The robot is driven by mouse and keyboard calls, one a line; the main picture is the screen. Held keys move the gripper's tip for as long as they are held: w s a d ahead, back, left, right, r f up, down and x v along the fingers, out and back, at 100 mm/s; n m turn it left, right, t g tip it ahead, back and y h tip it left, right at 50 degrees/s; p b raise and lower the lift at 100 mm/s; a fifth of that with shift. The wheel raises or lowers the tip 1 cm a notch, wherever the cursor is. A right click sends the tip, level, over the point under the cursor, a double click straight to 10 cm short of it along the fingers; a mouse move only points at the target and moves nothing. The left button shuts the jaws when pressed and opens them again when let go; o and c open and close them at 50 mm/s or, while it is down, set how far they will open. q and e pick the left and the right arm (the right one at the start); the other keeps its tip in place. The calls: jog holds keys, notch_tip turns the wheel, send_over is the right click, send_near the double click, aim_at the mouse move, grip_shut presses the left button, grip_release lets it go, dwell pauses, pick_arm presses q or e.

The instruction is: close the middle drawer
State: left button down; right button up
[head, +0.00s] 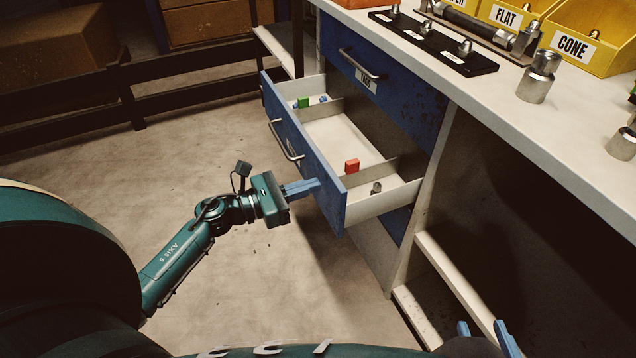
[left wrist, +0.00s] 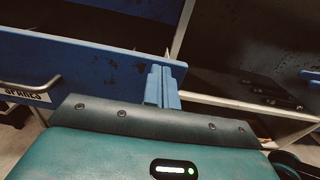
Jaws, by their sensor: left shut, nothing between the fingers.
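The middle drawer (head: 328,196) is pulled well out of the bench, its blue front facing my left arm. Its bar handle (head: 284,142) sits left of my gripper. The drawer front also shows in the left wrist view (left wrist: 85,68), with a label and part of the handle at left. My left gripper (head: 316,185) is shut and empty, its blue fingers pointing at the drawer front near its right end. They touch it or nearly so; I cannot tell which. My right gripper (head: 485,332) shows at the bottom edge, fingers apart, away from the drawer.
The drawer holds a red block (head: 352,166), a green block (head: 303,102) and small parts. The top drawer (head: 385,85) above it is shut. The benchtop (head: 490,88) carries metal fittings and yellow bins (head: 590,40). A dark rack stands behind; the floor at left is clear.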

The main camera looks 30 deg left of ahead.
aim_at(332, 180)
pick_arm(q)
jog(key=shift+x, duration=1.25)
jog(key=shift+d, duration=0.1)
